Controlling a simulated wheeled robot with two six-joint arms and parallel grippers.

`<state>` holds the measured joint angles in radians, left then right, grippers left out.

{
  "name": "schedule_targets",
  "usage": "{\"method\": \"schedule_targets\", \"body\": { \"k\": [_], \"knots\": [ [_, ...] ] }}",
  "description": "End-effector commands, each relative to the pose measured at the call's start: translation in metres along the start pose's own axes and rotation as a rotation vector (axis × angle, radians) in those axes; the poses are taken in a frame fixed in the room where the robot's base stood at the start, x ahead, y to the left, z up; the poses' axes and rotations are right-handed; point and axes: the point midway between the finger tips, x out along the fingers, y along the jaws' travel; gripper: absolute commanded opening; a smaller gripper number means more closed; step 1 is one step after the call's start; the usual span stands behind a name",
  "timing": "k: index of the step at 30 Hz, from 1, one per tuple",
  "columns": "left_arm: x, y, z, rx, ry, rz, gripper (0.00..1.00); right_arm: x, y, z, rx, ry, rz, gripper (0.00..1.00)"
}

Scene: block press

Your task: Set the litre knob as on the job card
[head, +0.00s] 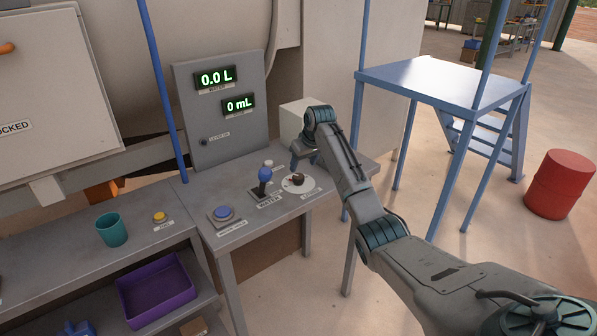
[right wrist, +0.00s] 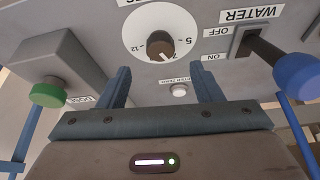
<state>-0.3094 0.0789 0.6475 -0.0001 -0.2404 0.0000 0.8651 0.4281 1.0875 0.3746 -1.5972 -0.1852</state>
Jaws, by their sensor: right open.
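The litre knob is a brown knob (head: 298,180) on a round white dial on the grey console. In the right wrist view the brown knob (right wrist: 160,48) sits at the dial's centre, with 5, 7 and 12 readable upside down; its pointer is too small to read surely. My right gripper (right wrist: 162,76) is open and empty, its two blue fingers apart with the knob beyond and between their tips, not gripped. In the head view the right gripper (head: 297,159) is just above and behind the dial. I see no readable job card. My left gripper is out of view.
The blue-balled water lever (head: 265,175) stands close left of the dial. A blue button (head: 222,212) is at the console's front left. A green button (right wrist: 47,94) shows in the wrist view.

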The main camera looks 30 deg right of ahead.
Motion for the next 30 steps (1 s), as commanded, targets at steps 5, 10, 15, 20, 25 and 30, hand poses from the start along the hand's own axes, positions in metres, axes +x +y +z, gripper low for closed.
{"method": "schedule_targets", "body": {
  "k": [5, 10, 15, 20, 25, 30],
  "knots": [
    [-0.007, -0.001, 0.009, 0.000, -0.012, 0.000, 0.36, 0.034, -0.001, 0.000, 0.001, -0.003, -0.003, 0.59],
    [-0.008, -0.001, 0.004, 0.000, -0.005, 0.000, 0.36, 0.055, -0.001, 0.000, -0.001, 0.000, -0.001, 0.59],
    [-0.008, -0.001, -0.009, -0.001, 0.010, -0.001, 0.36, 0.063, -0.001, 0.000, -0.001, 0.001, 0.000, 0.59],
    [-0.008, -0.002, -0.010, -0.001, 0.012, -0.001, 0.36, 0.064, -0.001, 0.000, -0.001, 0.002, 0.000, 0.59],
    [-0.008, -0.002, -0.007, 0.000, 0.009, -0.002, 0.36, 0.064, -0.001, 0.000, -0.001, 0.001, 0.000, 0.45],
    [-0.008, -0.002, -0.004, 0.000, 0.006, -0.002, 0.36, 0.064, -0.001, 0.000, -0.001, 0.001, 0.000, 0.15]
  ]
}}
